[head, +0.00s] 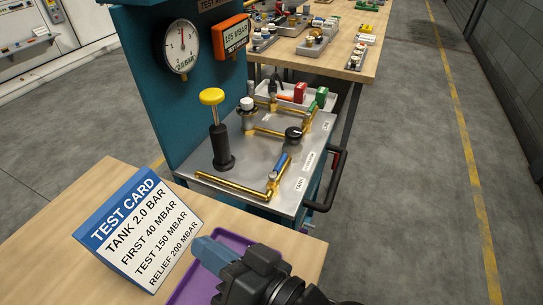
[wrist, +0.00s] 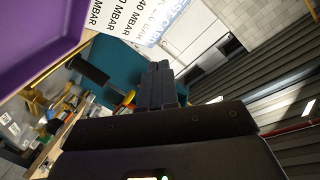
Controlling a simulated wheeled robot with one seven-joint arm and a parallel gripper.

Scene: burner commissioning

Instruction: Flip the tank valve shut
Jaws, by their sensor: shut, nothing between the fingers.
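The tank valve's blue lever (head: 282,162) sits on the brass pipe at the front right of the grey bench top, behind the TANK label (head: 300,184). The lever looks roughly in line with the pipe run under it. My gripper (head: 202,247) is low in the head view, over the purple tray and apart from the valve, in front of the bench. Its blue fingers are together and empty. They also show in the wrist view (wrist: 158,80), where I cannot make out the valve.
A black pump with a yellow knob (head: 211,97) stands left of the valve. A black knob (head: 293,134) sits behind it. The test card (head: 136,225) and purple tray (head: 240,238) are on the near wooden table. A dark handle rail (head: 336,180) juts out right. The right floor is clear.

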